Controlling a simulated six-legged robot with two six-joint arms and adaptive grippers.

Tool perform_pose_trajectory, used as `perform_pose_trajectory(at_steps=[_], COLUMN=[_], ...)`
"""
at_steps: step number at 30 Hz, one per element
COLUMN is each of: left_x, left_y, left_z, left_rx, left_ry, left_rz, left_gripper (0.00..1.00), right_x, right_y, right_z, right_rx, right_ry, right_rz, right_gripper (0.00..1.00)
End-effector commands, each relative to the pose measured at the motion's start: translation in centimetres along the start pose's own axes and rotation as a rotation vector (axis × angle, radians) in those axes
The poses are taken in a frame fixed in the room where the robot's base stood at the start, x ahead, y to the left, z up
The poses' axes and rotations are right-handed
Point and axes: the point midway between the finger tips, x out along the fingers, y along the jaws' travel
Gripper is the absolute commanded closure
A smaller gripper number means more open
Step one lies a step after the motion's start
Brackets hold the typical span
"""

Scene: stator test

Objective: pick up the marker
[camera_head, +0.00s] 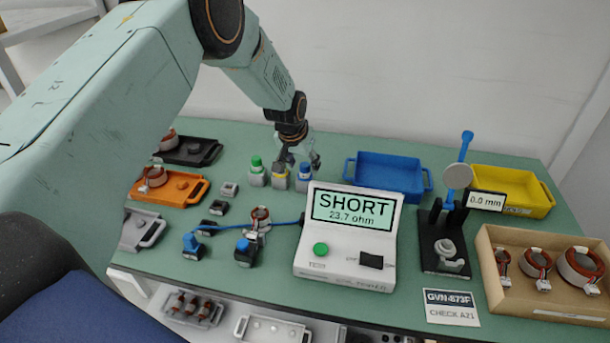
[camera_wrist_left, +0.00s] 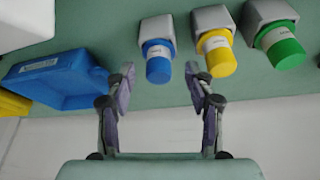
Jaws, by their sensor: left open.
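Three squat grey-white marker-like bottles stand in a row behind the tester: one with a green cap (camera_head: 256,163), one with a yellow cap (camera_head: 279,169) and one with a blue cap (camera_head: 304,170). Which of them is the marker I cannot tell. My left gripper (camera_head: 301,160) is open and empty, above and close to the blue and yellow caps. In the left wrist view, the blue cap (camera_wrist_left: 158,68) lies just beyond the gap between the fingertips (camera_wrist_left: 160,80). The yellow cap (camera_wrist_left: 219,58) is near one fingertip, and the green cap (camera_wrist_left: 285,50) is farther off. My right gripper is not in view.
A white tester (camera_head: 345,268) reads SHORT, 23.7 ohm. A blue tray (camera_head: 425,198), a yellow tray (camera_head: 548,205), a gauge stand (camera_head: 432,262) and a cardboard box of stators (camera_head: 484,265) stand right. Black (camera_head: 212,155) and orange (camera_head: 200,190) trays lie left.

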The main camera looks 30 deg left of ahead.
Motion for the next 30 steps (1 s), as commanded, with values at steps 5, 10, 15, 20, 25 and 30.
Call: perform_pose_trajectory(at_steps=[5,10,15,20,25,30], left_x=[1.56,1.69,1.72,1.7,1.69,1.69], left_y=[0.02,0.03,0.03,0.03,0.02,0.02], left_z=[-0.14,-0.22,-0.29,-0.28,-0.28,-0.24], left_rx=[0.0,0.001,0.0,0.001,0.0,0.0], left_ry=[0.001,0.001,0.0,0.0,0.0,-0.001], left_rz=[0.0,0.0,0.0,0.0,0.0,0.0], left_gripper=[0.46,0.46,0.54,0.68,0.82,0.97], right_x=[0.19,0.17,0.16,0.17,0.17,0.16], right_y=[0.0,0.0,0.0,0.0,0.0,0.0], right_z=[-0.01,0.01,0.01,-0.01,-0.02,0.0], right_rx=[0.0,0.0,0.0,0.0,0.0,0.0], right_ry=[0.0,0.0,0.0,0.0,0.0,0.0], right_rz=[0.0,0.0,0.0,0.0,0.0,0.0], right_gripper=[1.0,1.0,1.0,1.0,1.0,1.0])
